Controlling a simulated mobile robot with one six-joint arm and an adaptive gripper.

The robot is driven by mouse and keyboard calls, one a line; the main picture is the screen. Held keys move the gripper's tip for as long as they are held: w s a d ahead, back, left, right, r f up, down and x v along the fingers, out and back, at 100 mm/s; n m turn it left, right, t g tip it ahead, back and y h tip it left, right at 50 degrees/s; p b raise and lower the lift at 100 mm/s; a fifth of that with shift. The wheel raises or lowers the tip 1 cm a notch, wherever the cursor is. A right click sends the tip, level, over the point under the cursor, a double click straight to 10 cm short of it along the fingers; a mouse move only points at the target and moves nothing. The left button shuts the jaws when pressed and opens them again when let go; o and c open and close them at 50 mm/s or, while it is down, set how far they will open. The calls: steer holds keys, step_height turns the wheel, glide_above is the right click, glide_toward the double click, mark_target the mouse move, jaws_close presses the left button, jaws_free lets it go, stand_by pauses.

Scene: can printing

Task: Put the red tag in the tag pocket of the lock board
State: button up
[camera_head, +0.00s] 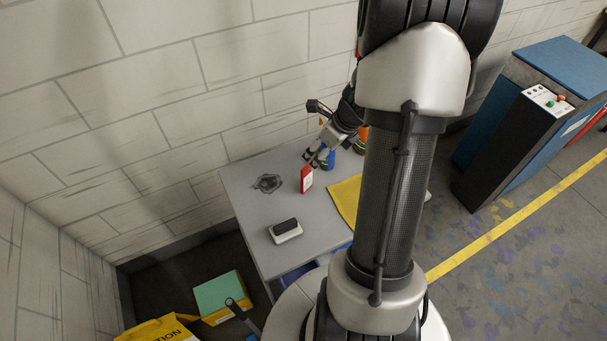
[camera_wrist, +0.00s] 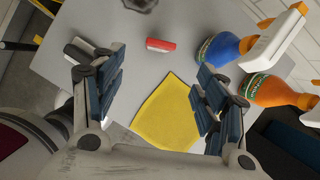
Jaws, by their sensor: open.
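The red tag (camera_head: 306,179), red with a white part, stands on the grey table in the head view, left of the yellow cloth. In the wrist view the red tag (camera_wrist: 161,45) lies beyond my fingertips, between the two fingers in the picture and apart from them. My gripper (camera_head: 317,158) is open and empty above the back of the table; its spread fingers show in the wrist view (camera_wrist: 158,78). I cannot make out the lock board or its tag pocket in either view.
On the table (camera_head: 235,205) are a crumpled grey rag (camera_head: 268,183), a black-and-white eraser (camera_head: 285,230), a yellow cloth (camera_head: 344,197), and blue (camera_wrist: 222,48) and orange (camera_wrist: 272,90) spray bottles. A brick wall (camera_head: 150,100) stands behind. A blue machine (camera_head: 535,110) stands right.

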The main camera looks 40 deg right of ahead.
steer(key=b, duration=0.3)
glide_above(308, 171)
steer(key=s, duration=0.1)
step_height(308, 171, down, 8)
steer(key=b+x, duration=0.2)
steer(key=x, duration=0.1)
steer(key=b+x, duration=0.1)
steer(key=x, duration=0.1)
steer(key=shift+s+d+f, duration=0.15)
steer(key=shift+s+d, duration=0.05)
steer(key=shift+s, duration=0.2)
steer(key=shift+c, duration=0.4)
steer(key=c, duration=1.1)
steer(key=shift+o, duration=0.2)
